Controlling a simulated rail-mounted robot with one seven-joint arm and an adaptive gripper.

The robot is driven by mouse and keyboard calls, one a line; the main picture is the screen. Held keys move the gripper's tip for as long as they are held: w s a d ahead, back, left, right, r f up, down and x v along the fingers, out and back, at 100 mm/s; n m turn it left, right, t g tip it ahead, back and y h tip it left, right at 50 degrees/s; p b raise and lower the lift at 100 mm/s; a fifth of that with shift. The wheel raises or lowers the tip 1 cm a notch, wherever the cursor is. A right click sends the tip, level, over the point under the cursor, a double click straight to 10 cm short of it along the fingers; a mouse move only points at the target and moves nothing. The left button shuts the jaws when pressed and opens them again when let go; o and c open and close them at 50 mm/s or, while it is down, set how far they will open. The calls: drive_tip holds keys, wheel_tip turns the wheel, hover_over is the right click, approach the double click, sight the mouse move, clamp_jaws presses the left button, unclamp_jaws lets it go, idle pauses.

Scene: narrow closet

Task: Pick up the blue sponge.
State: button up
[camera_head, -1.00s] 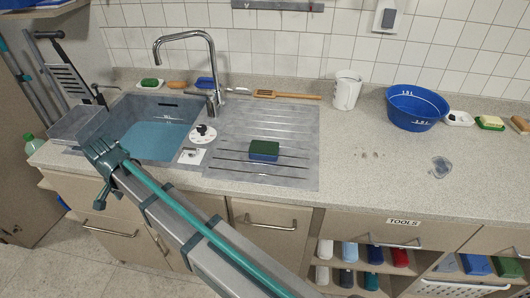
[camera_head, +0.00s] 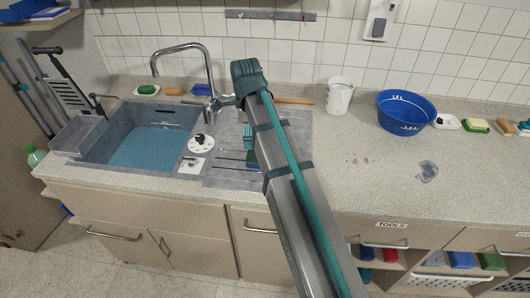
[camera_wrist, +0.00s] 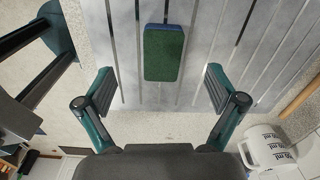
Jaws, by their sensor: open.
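The blue sponge with a green scouring top (camera_wrist: 164,55) lies on the ribbed metal drainboard in the wrist view. Its green face is up, and a blue edge shows at its far end. My gripper (camera_wrist: 160,90) is open, with one finger on each side of the picture. The sponge lies ahead of the fingertips, roughly centred between them, and nothing is held. In the head view my arm covers most of the sponge (camera_head: 251,158), and only a sliver shows beside it.
The sink (camera_head: 148,145) is left of the drainboard (camera_head: 222,178), below a tall faucet (camera_head: 208,65). A white jug (camera_head: 340,97) and blue basin (camera_head: 404,114) stand to the right. A wooden-handled brush (camera_head: 295,101) lies behind. Smaller cleaning items line the back. The right front counter is mostly clear.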

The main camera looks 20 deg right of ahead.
drive_tip(key=d, duration=0.2)
drive_tip(key=d+m, duration=0.1)
drive_tip(key=shift+s+f, duration=0.25)
drive_tip(key=shift+s, duration=0.15)
drive_tip(key=shift+w+f+p, duration=0.15)
drive_tip(key=shift+f+p, duration=1.65)
drive_tip(key=shift+f, duration=3.2)
drive_tip(key=c, duration=0.8)
drive_tip(key=shift+c, duration=0.4)
drive_tip(key=shift+r, duration=0.1)
